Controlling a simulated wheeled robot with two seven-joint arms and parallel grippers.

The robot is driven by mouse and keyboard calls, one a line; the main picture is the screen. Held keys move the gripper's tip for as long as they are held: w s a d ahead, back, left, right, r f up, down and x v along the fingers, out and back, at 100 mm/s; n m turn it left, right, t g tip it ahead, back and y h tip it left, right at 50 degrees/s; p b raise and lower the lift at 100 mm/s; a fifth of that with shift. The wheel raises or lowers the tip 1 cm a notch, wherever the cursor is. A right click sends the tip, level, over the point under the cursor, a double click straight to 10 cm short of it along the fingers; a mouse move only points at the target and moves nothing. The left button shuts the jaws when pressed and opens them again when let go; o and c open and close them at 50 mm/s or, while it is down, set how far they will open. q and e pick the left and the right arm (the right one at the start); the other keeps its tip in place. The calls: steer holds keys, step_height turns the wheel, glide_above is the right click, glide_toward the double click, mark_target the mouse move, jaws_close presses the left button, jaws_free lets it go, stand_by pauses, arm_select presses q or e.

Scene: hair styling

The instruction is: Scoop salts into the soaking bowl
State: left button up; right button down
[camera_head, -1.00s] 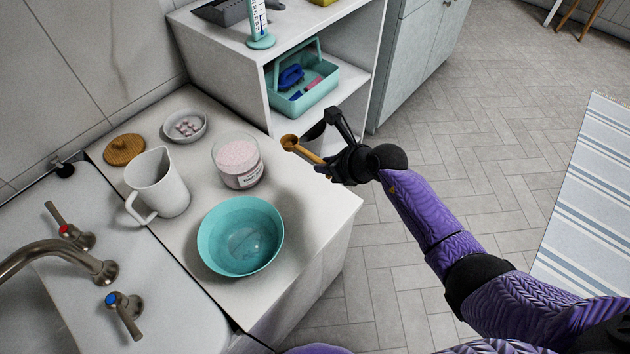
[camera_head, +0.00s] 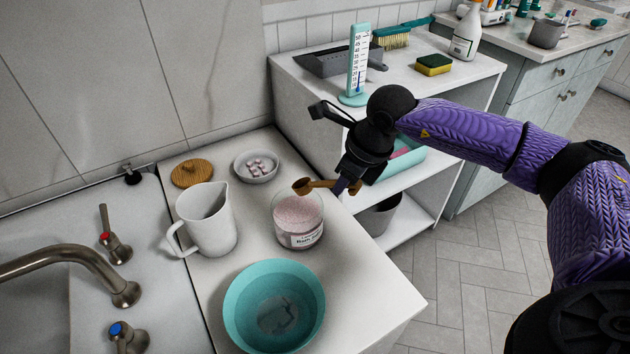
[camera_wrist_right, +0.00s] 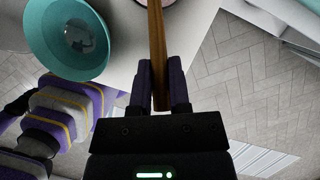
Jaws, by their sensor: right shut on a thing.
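The teal soaking bowl (camera_head: 246,312) sits near the front of the white counter, with what looks like clear water in it. It also shows at the upper left of the right wrist view (camera_wrist_right: 40,40). The open glass jar of pale pink salts (camera_head: 298,222) stands behind it and to the right. My right gripper (camera_head: 345,187) is shut on the handle of a wooden scoop (camera_head: 303,186). The scoop's head is over the jar's far rim, and I cannot tell whether it holds salt. The handle shows in the right wrist view (camera_wrist_right: 157,50). My left gripper is not in view.
A white pitcher (camera_head: 212,225), a round wooden lid (camera_head: 191,173) and a small dish of pink pieces (camera_head: 256,167) stand left of and behind the jar. A sink tap (camera_head: 70,262) is at the left. A shelf unit (camera_head: 425,85) stands close behind my right arm.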

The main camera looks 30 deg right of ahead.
mark_target(329, 187)
steer(key=shift+w+a+f+g, duration=0.2)
steer(key=shift+w+a+g, duration=0.05)
steer(key=shift+w+g, duration=0.2)
steer(key=w+f+g+b, duration=0.1)
steer(key=w+f+g+h+b, duration=0.1)
steer(key=f, duration=0.1)
steer(key=shift+a+b, duration=0.35)
arm_select(q)
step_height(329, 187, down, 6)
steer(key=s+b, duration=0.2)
steer(key=b, duration=0.2)
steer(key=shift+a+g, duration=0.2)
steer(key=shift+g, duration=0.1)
arm_select(e)
steer(key=f, duration=0.5)
steer(key=shift+w+a, duration=0.15)
steer(key=shift+w, duration=0.15)
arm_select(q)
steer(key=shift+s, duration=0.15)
